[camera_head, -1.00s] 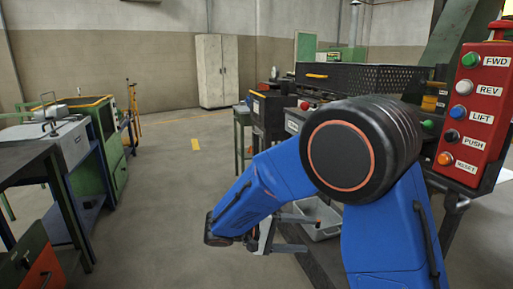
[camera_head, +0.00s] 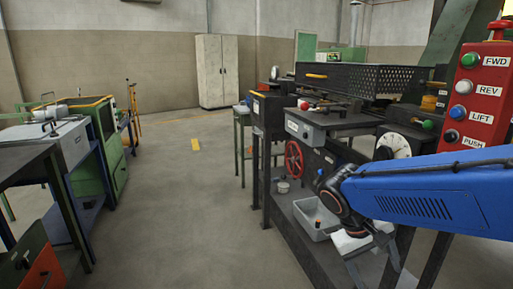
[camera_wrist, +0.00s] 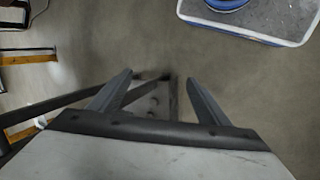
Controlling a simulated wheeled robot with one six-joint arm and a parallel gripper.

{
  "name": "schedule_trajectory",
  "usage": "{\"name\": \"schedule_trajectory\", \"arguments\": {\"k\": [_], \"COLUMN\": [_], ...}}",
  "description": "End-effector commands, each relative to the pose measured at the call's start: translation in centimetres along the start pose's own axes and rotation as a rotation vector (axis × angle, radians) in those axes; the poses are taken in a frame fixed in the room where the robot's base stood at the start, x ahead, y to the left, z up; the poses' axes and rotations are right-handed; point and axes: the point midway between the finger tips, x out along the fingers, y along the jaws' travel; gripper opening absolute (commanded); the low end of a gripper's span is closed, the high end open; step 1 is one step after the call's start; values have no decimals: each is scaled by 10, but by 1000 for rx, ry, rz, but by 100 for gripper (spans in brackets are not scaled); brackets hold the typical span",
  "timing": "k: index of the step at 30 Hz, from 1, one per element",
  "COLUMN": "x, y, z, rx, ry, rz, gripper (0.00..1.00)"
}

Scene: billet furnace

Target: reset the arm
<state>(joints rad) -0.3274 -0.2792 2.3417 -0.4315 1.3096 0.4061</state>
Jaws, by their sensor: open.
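My gripper (camera_wrist: 158,100) is open in the wrist view. Its two dark fingers stand well apart, with nothing held between them, over the grey floor and a blurred dark shape. In the head view my blue arm reaches in from the right edge, and my gripper (camera_head: 372,262) hangs low at its end, angled downward in front of the dark machine bench. Its fingers are partly cut off from clear sight there.
A red button panel (camera_head: 482,105) stands at the right. A dark machine (camera_head: 365,78) with a red handwheel (camera_head: 294,160) is behind my arm, with a grey bin (camera_head: 315,218) on its lower shelf. A workbench (camera_head: 65,140) stands left. The middle floor is clear.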

Motion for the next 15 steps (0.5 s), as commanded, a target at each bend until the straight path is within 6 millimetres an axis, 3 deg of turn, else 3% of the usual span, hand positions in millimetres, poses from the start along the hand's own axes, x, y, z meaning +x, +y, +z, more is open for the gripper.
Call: {"name": "schedule_trajectory", "arguments": {"k": [6, 15], "x": [2, -2], "y": [4, 0], "z": [33, 67], "rx": [44, 109], "ry": [98, 280], "rz": [-163, -335], "gripper": [70, 70]}}
